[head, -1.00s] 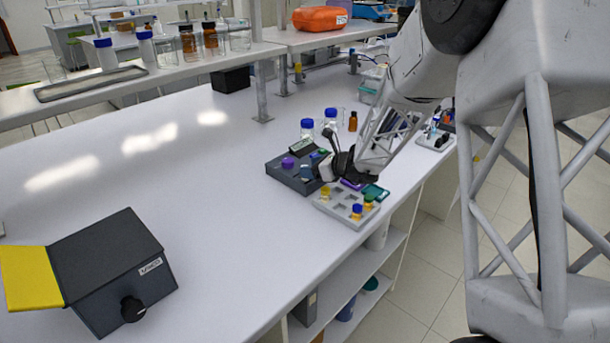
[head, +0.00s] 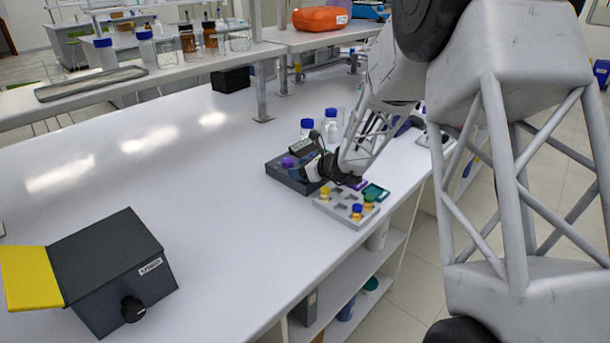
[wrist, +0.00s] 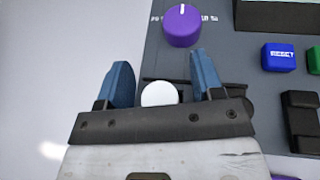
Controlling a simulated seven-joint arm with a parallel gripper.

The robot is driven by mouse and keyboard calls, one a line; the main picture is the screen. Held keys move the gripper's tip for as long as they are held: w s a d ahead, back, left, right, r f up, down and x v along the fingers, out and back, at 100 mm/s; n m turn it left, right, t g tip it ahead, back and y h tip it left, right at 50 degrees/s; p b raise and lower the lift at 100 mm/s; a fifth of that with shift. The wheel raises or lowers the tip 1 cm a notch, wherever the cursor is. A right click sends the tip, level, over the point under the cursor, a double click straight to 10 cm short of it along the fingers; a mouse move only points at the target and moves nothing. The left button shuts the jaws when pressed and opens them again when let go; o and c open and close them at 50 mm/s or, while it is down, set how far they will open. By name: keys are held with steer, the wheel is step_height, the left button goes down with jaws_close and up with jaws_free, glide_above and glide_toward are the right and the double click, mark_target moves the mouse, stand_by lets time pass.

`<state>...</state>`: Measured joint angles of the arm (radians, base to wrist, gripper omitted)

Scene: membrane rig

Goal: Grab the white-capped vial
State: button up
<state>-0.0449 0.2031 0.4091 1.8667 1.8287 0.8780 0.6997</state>
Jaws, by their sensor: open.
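The white-capped vial (wrist: 159,94) shows in the wrist view as a round white cap between my two blue fingers, close to the gripper's dark front edge. My gripper (wrist: 160,78) is open, with a gap between the cap and each finger. The vial's body is hidden below the cap. In the head view my gripper (head: 313,170) is over the dark grey rig (head: 288,178), and the vial cannot be made out there.
The rig carries a purple knob (wrist: 183,25), a blue reset button (wrist: 278,57) and a green button (wrist: 315,59). A grey rack (head: 340,212) with several coloured-cap vials stands in front. Blue-capped bottles (head: 331,120) stand behind.

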steer(key=c, duration=1)
steer(key=shift+r, duration=0.15)
steer(key=shift+r, duration=0.55)
step_height(320, 180, up, 2)
steer(key=shift+r, duration=0.1)
steer(key=s+d+r, duration=0.1)
steer(key=s+d, duration=0.2)
steer(key=s, duration=1.2)
steer(key=shift+s+r, duration=0.2)
steer(key=shift+s, duration=0.1)
steer(key=shift+d, duration=0.1)
